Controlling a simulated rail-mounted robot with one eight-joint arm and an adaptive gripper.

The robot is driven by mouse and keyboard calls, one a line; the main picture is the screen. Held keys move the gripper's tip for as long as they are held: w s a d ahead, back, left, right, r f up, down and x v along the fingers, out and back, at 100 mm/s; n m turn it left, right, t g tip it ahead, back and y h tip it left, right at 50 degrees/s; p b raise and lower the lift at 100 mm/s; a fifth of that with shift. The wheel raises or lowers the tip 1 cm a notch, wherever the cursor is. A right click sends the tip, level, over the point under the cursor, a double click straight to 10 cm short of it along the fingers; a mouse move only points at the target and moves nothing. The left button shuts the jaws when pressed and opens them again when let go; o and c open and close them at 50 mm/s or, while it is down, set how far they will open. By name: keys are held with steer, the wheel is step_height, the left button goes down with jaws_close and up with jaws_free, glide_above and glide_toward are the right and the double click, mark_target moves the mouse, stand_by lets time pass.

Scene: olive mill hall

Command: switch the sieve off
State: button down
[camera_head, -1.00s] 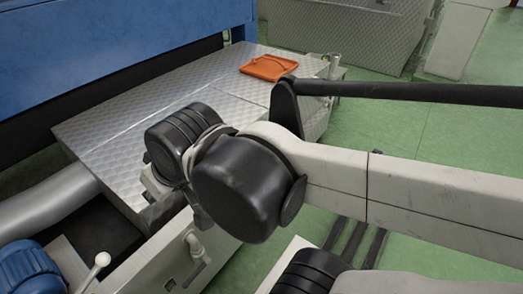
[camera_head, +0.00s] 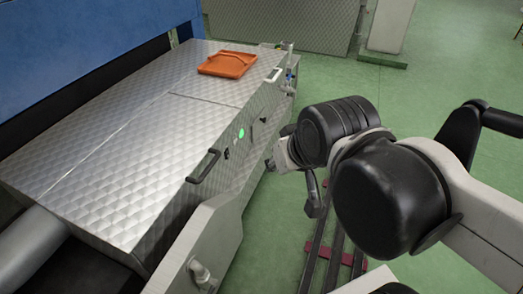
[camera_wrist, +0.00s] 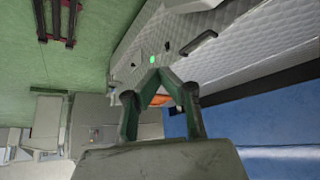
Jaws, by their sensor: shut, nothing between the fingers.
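The quilted-steel machine, which looks like the sieve (camera_head: 120,130), fills the left of the head view. Its front face carries a lit green lamp (camera_head: 241,133). Small dark controls sit beside it, one to its lower left (camera_head: 227,153) and one to its right (camera_head: 252,132); their settings are too small to read. In the wrist view the lamp (camera_wrist: 152,59) is lit just beyond my fingertips, with small dark controls on both sides. My gripper (camera_wrist: 160,74) is shut and empty. In the head view my wrist is right of the front face; the fingertips are not clearly visible there.
A black bar handle (camera_head: 203,165) sticks out from the front face, left of the lamp. An orange tray-like item (camera_head: 228,64) lies on the machine's top. A small valve pipe (camera_head: 289,68) stands at the far corner. Green floor (camera_head: 420,80) is open to the right.

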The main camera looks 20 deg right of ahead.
steer(key=shift+d, duration=0.15)
steer(key=w+d+f+m+g+p, duration=0.1)
steer(key=w+m+g+p, duration=0.15)
steer(key=w+m, duration=1.65)
steer(key=w+d+f+m+g, duration=0.1)
steer(key=w+f+m, duration=0.3)
steer(key=w+f, duration=0.7)
steer(key=w+d+f+m+g+y, duration=0.1)
steer(key=w+f+m+g, duration=0.1)
steer(key=w+f, duration=0.9)
step_height(320, 180, down, 5)
steer(key=shift+d+r+m+g+p, duration=0.15)
steer(key=shift+d+m+g+p, duration=0.2)
steer(key=shift+m, duration=0.55)
